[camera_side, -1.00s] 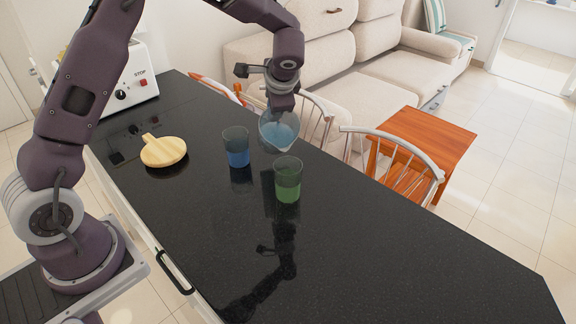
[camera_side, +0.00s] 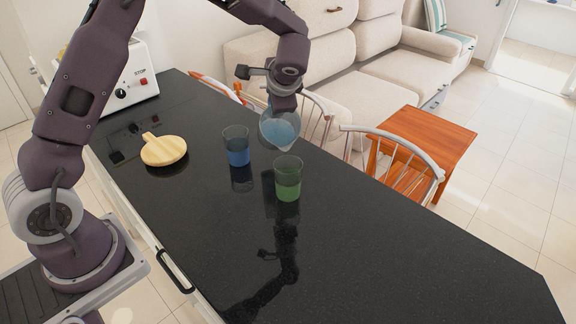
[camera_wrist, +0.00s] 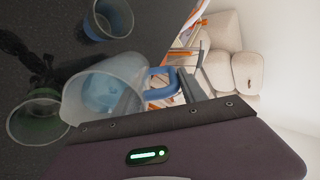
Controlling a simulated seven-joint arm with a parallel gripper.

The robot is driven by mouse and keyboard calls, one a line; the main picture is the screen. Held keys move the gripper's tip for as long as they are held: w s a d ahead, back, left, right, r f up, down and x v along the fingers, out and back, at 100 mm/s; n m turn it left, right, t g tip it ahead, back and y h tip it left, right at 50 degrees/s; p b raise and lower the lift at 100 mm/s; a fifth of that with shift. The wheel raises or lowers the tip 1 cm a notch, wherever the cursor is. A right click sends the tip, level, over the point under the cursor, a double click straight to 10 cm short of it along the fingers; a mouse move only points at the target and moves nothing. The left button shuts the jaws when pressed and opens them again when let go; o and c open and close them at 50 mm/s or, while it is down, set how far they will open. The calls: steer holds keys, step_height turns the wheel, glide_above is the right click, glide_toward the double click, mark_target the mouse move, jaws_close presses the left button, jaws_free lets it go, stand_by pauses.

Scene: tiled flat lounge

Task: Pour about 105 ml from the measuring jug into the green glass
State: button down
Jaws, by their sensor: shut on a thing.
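The measuring jug (camera_side: 280,130) is clear with pale blue liquid in it. My gripper (camera_side: 283,103) is shut on it and holds it in the air above the counter, behind the green glass. The jug looks tilted toward the green glass; no stream shows.
A second glass with blue in it (camera_side: 237,148) stands upright on the black counter (camera_side: 370,255), left of the green glass. A round wooden board (camera_side: 163,151) lies further left, near a white toaster (camera_side: 130,80). Chairs (camera_side: 400,160) line the far edge. The counter's right part is clear.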

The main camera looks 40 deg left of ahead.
mark_target(275, 121)
steer(key=shift+s+d+r+y+p, duration=0.15)
steer(key=shift+d+r+y+p, duration=0.1)
steer(key=shift+r+y+p, duration=0.15)
stand_by(0.5)
steer(key=shift+s+d+r+t+y+p, duration=0.2)
steer(key=shift+d+r+t+y+p, duration=0.25)
steer(key=shift+p, duration=1.15)
stand_by(2.9)
steer(key=a+f+h, duration=0.1)
steer(key=w+a+f+g+h, duration=0.1)
steer(key=shift+w+a+f+g+h, duration=0.15)
steer(key=shift+a+f+g+h, duration=0.15)
steer(key=shift+a, duration=0.1)
steer(key=shift+d+f, duration=0.2)
steer(key=shift+d, duration=0.1)
steer(key=w+a+f+g+h+b, duration=0.4)
steer(key=a+f+h, duration=0.1)
steer(key=a+h, duration=0.1)
steer(key=shift+a+h+b, duration=0.2)
steer(key=shift+h+b, duration=0.15)
